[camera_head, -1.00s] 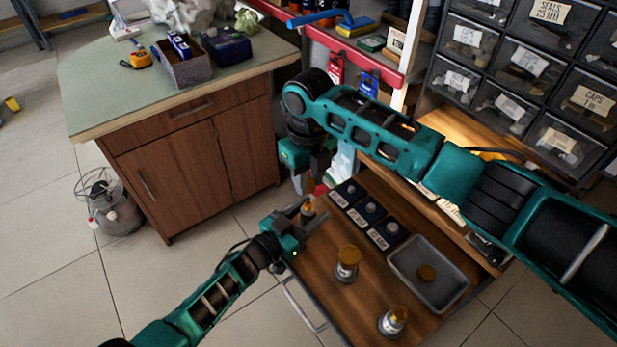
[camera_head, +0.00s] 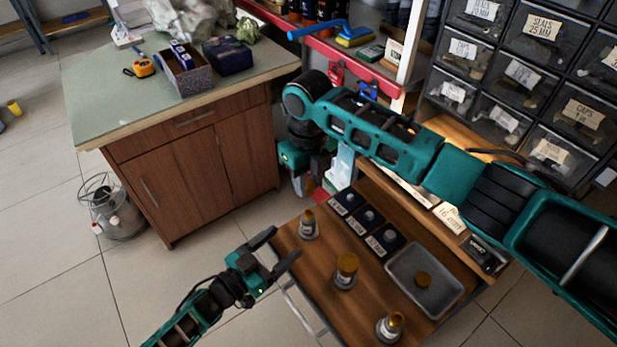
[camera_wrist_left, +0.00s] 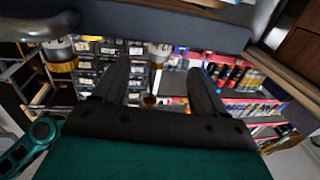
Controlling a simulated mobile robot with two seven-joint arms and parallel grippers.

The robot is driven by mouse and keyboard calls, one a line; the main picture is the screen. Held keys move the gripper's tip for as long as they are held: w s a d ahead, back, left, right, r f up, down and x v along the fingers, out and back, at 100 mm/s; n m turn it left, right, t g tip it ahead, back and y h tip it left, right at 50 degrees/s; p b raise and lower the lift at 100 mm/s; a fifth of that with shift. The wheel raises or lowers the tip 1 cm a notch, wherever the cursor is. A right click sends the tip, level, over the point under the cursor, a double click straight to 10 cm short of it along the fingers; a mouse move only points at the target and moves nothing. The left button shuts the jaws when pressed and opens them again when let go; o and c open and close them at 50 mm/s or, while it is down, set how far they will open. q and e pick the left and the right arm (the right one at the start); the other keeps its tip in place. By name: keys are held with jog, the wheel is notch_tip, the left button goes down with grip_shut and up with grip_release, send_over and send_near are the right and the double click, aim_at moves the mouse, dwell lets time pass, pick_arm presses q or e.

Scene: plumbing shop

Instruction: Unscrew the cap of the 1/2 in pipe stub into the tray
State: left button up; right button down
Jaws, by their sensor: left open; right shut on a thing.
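Three grey pipe stubs with brass-coloured tops stand upright on a wooden board: a small far one (camera_head: 308,226), a middle one (camera_head: 346,272) and a front one (camera_head: 390,326). Their size labels are too small to read. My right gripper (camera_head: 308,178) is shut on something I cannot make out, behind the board.
Three dark boxes (camera_head: 367,216) with labels line the board behind the stubs. My right arm crosses above the board's back edge. A cabinet (camera_head: 190,150) stands at the left, and labelled drawers (camera_head: 520,75) at the right. Floor is free at the lower left.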

jog(key=shift+r, duration=0.25)
pick_arm(q)
jog(key=v, duration=0.2)
jog(key=shift+s+a, duration=0.2)
pick_arm(e)
jog(key=shift+d, duration=0.1)
